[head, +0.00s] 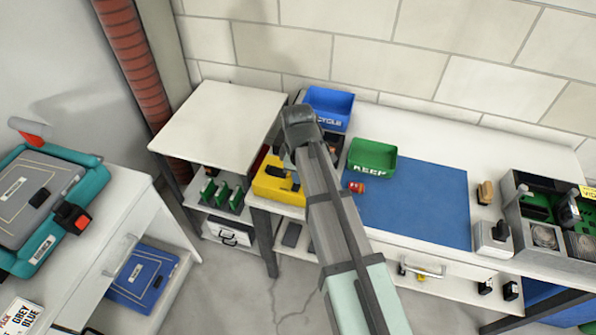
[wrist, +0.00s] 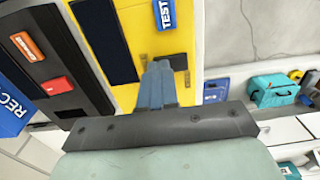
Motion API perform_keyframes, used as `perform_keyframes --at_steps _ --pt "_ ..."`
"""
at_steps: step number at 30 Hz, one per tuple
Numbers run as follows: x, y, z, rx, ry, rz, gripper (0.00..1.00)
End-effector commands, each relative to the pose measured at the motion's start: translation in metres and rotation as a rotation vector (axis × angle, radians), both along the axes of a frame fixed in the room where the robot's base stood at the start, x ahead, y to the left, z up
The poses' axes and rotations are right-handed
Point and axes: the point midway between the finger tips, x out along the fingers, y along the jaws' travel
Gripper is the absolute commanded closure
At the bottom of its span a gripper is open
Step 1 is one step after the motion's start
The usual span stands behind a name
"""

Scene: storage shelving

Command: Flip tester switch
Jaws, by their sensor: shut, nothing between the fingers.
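The yellow tester (head: 272,186) stands on the bench left of the blue mat, partly hidden by my arm. In the wrist view its yellow face (wrist: 118,28) carries dark panels and a blue TEST label (wrist: 166,13). A black section beside it bears an orange label (wrist: 27,46) and a red block (wrist: 58,86). I cannot tell which part is the switch. My gripper (wrist: 158,68) is shut and empty, its fingertips over the yellow face near its lower edge. I cannot tell whether they touch it. In the head view my arm hides the fingertips.
A blue RECYCLE bin (head: 329,107) and a green KEEP bin (head: 372,159) stand close behind and right of the tester. A red item (head: 356,187) lies by the blue mat (head: 420,205), which is mostly clear. Green boards (head: 222,193) stand on a lower left shelf.

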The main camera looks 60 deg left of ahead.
Motion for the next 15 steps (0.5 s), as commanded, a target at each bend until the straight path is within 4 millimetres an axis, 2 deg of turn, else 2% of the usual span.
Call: perform_keyframes --at_steps 15 --pt "0.0006 0.0005 -0.0038 -0.001 0.000 0.000 1.00"
